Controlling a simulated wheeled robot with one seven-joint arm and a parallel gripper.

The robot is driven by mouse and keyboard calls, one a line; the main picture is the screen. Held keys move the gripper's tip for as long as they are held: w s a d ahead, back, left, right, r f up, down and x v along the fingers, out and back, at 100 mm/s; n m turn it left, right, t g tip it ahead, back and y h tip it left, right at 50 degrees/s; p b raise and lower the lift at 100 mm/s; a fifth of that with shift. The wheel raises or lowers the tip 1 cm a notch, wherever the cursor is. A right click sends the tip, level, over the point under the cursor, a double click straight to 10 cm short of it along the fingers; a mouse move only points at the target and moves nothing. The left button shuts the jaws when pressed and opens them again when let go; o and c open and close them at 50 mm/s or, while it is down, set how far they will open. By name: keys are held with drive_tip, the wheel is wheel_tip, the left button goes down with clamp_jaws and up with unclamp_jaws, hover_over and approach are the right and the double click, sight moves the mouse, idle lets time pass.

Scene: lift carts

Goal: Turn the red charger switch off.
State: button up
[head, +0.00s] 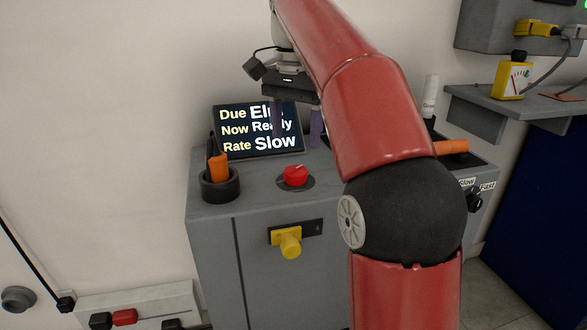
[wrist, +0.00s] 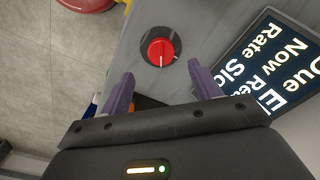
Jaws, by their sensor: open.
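The red switch (head: 295,176) is a round knob on a dark disc on top of the grey cabinet (head: 215,235). In the wrist view the red switch (wrist: 161,51) carries a white line pointing straight down the picture. My gripper (head: 297,125) is above and behind the switch in the head view, in front of the display. In the wrist view my gripper (wrist: 160,88) is open and empty. Its two purple fingers are apart, and the switch shows beyond the gap between them, not touching either finger.
A display (head: 232,132) reading "Due", "Now Ready", "Rate Slow" stands behind the switch. An orange-handled tool (head: 217,166) stands in a black cup (head: 221,187) to the left. A yellow knob (head: 289,243) projects from the cabinet front. A shelf with a yellow meter (head: 513,78) is at right.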

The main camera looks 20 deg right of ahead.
sight(295, 169)
wheel_tip(295, 169, down, 8)
drive_tip(key=b, duration=0.4)
drive_tip(key=shift+w+r, duration=0.1)
drive_tip(key=c, duration=1)
drive_tip(key=shift+r, duration=0.1)
